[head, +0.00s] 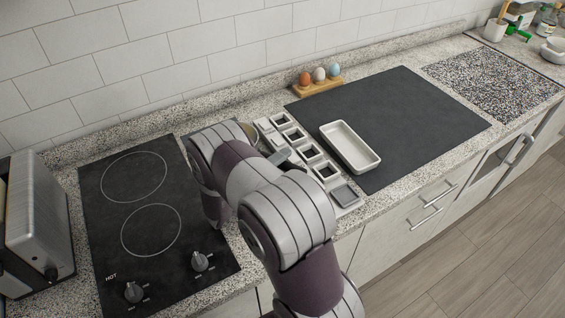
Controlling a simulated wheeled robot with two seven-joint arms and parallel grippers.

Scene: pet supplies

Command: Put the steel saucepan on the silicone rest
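No whole steel saucepan shows. A small rounded rim (249,131) and a grey bar (284,156) peek out from behind my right arm; I cannot tell if they are parts of it. No thing is clearly a silicone rest; a flat dark grey mat (420,105) lies on the counter right of my arm. My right arm comes in from the bottom and bends over the counter at the hob's right edge. My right gripper (213,205) points down there, its fingers mostly hidden by the arm. My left gripper is out of view.
A black two-ring hob (110,225) is bare at left, beside a toaster (38,220). White square dishes (312,152) line the mat's left edge. A cream tray (349,147) sits on the mat. An egg holder (318,87) stands behind. A speckled board (490,80) is right.

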